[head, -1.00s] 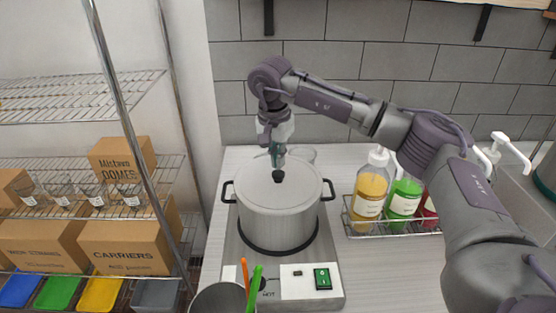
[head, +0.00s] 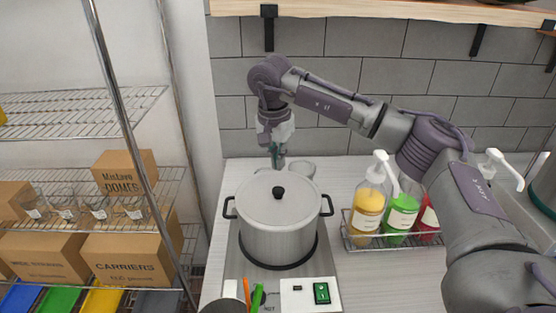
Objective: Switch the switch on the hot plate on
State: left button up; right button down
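The hot plate (head: 331,266) is a flat metal unit on the counter, with a white front panel. A green rocker switch (head: 321,293) sits on the right of that panel. A lidded steel pot (head: 277,228) stands on the hot plate. My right gripper (head: 277,164) points down above the counter behind the pot, far from the switch. Its fingertips are small and partly against a cup behind, so its opening is not clear. My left gripper is out of view.
A wire rack (head: 362,242) with yellow, green and red bottles stands right of the hot plate. Wire shelves with boxes (head: 127,260) are at left.

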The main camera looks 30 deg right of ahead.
aim_at(321, 292)
jog(key=k+j, duration=0.5)
jog(key=k, duration=0.2)
jog(key=k+j, duration=0.5)
jog(key=k, duration=0.15)
